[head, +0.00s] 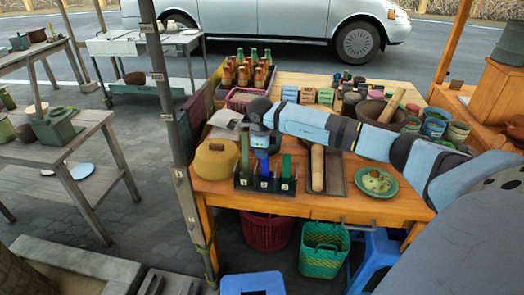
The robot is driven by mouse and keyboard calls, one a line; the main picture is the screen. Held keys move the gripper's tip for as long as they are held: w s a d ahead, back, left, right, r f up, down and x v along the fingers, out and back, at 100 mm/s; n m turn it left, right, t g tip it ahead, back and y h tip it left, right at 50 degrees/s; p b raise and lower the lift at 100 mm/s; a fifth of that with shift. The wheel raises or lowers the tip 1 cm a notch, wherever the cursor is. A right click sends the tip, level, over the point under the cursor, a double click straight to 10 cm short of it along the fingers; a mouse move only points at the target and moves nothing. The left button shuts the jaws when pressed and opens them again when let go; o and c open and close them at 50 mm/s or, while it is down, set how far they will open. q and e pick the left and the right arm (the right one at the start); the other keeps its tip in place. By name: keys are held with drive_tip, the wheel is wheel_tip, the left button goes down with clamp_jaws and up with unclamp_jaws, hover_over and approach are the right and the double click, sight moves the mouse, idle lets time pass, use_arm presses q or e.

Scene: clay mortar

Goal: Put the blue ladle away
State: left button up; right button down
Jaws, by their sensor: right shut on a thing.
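My right arm reaches in from the right across the wooden table. My right gripper (263,150) points down over a black holder (250,184) and is shut on the blue ladle (263,167). The ladle hangs upright below the fingers at the middle of the holder; its upper part is hidden by the gripper. I cannot tell whether its lower end is inside the middle slot or just in front of it. A green utensil (286,166) stands in the right slot, and another green one (244,150) at the left. My left gripper is not in view.
A yellow-brown lidded pot (215,160) stands close left of the holder. A rolling pin (317,168) on a dark board and a green plate (376,183) lie to the right. A post (176,130) rises at the table's left. Bottles (243,76) stand behind.

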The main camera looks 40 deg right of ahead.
drive_tip(key=c, duration=1.1)
unclamp_jaws()
drive_tip(key=r, duration=0.4)
drive_tip(key=s+a+r, duration=0.1)
drive_tip(key=r, duration=0.4)
drive_tip(key=r+b, duration=0.1)
drive_tip(key=r, duration=0.3)
drive_tip(key=shift+s+a+r, duration=0.15)
drive_tip(key=shift+a+r, duration=0.1)
drive_tip(key=shift+r, duration=0.1)
drive_tip(key=shift+a, duration=0.1)
